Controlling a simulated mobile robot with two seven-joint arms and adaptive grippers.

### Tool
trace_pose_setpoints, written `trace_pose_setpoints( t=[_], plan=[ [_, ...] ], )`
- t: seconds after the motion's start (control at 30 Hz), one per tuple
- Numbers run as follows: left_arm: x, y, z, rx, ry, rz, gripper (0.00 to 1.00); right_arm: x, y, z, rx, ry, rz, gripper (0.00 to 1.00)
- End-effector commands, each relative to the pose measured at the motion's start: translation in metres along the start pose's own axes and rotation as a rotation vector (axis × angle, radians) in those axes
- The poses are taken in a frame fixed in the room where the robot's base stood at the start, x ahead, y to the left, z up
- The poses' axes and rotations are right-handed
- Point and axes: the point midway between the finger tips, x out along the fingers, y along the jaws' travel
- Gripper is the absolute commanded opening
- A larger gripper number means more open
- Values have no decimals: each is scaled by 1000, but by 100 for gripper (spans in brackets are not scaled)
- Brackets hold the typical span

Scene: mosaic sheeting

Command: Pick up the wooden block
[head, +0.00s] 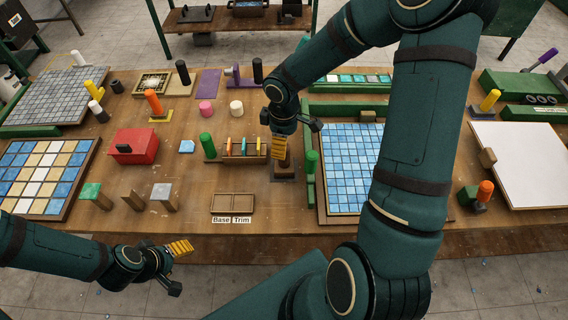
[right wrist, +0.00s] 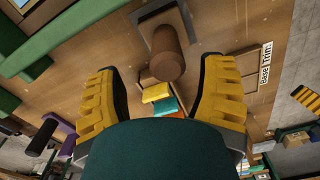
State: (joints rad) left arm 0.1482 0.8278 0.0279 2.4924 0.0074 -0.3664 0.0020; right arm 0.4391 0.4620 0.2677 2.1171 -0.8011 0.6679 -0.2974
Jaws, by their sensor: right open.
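My right gripper (head: 282,146) is open and empty, pointing down over a brown wooden block with a round upright grip (head: 285,162) on a dark square base (head: 285,175). In the right wrist view the brown grip (right wrist: 168,55) lies ahead of the gap between the yellow fingers (right wrist: 168,98), apart from both, and its square base (right wrist: 148,22) is on the table. The gripper hides part of the block in the head view. My left gripper (head: 178,266) is open and empty at the table's front edge, low on the left.
A rack with colored strips (head: 238,158) and a green cylinder (head: 208,146) stand just left of the block. A Base/Trim tray (head: 233,203) lies in front.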

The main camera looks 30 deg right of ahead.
Motion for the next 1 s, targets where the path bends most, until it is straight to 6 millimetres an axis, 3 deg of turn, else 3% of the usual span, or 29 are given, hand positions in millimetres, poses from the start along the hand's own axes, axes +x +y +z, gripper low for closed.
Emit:
trace_pose_setpoints(
  t=[0.4,0.73,0.77,0.93,1.0],
  plan=[
    [7,-2,1,0,0,-1,61,48,-8,5,-1,0,-2,70],
    [8,-2,1,0,0,-2,61,53,-8,5,0,0,0,70],
    [8,-2,1,0,0,-2,61,53,-8,5,0,0,0,64],
    [8,-2,1,0,0,-2,61,53,-8,5,0,0,0,4],
    [8,-2,1,0,0,-1,61,53,-8,5,0,0,0,0]
  ],
)
